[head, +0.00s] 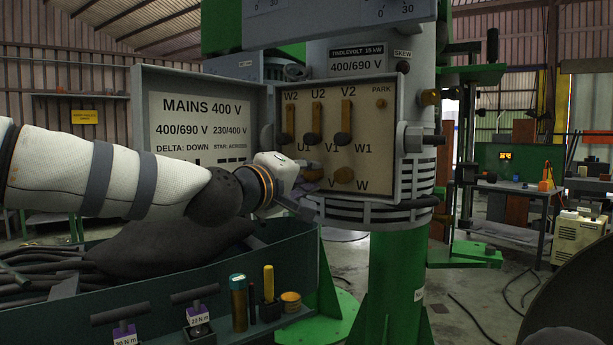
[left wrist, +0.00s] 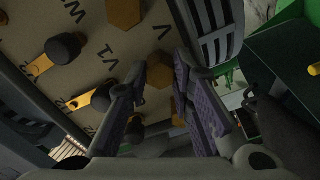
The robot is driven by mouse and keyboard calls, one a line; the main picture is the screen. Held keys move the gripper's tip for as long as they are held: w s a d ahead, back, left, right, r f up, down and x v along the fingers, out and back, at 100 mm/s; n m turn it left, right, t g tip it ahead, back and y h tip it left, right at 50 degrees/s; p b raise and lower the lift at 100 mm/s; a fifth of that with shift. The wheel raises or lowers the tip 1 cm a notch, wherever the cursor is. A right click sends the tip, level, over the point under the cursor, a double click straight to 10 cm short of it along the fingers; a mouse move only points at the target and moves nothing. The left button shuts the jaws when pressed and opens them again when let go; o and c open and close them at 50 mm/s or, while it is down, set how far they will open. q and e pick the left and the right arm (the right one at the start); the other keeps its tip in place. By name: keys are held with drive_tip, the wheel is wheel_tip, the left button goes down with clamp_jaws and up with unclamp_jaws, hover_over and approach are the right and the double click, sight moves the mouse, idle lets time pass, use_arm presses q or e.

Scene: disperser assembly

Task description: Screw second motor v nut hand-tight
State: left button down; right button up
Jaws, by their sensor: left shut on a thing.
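The motor's terminal box (head: 385,150) stands open on the grey motor, with a tan board inside. Brass bars with dark knobs sit above, and brass nuts sit along the bottom row. My left gripper (head: 306,180) reaches in from the left to the lower row. In the left wrist view its fingers (left wrist: 163,68) are shut around the brass V nut (left wrist: 160,76), below the V label. That nut also shows partly in the head view (head: 312,175). The W nut (head: 343,175) sits to its right. Another brass nut (left wrist: 178,108) shows between the fingers in the wrist view.
The open box lid (head: 200,90) with wiring labels stands left, above my forearm. A dark green bench tray (head: 130,305) below holds cables, two torque tools (head: 198,312) and small containers. A cable gland (head: 415,138) juts out on the box's right.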

idle(0.3)
use_arm(q)
drive_tip(key=c, duration=1.4)
unclamp_jaws()
drive_tip(key=v, duration=1.2)
